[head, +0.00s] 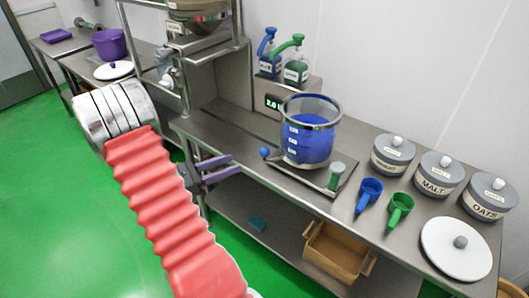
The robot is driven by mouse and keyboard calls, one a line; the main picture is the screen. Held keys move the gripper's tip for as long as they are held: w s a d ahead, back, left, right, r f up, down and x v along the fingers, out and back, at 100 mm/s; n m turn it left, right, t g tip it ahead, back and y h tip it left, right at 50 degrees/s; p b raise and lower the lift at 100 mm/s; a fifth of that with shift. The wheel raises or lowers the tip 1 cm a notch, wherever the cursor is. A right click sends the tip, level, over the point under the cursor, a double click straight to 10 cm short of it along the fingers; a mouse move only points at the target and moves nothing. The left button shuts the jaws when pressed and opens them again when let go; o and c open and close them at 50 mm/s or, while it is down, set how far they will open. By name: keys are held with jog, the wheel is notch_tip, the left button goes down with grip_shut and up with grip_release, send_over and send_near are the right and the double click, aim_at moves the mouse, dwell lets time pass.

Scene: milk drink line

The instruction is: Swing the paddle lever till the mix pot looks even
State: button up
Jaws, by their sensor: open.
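The clear pot (310,138) stands upright on a flat metal base on the steel bench. It has white level marks and holds blue contents; I see no clear streaks, but the view is too small to judge evenness. A short rod with a blue ball knob (264,152) is at the pot's left. A green-capped upright handle (336,176) is at the base's front right. I cannot tell for sure which is the paddle lever. My gripper (238,164), with purple fingers, is open and empty at the bench's front edge, left of the blue knob and apart from it.
A blue scoop (369,193), a green scoop (399,208), several lidded jars and a white lid (456,249) stand to the right. Two pump bottles (297,68) are behind the pot. A steel hopper frame (183,60) rises at the left. A tan crate (336,252) is below.

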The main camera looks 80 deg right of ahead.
aim_at(265, 152)
jog(key=x, duration=1.3)
jog(key=shift+s+d, duration=0.15)
jog(key=shift+s, duration=0.05)
grip_shut()
dwell(0.4)
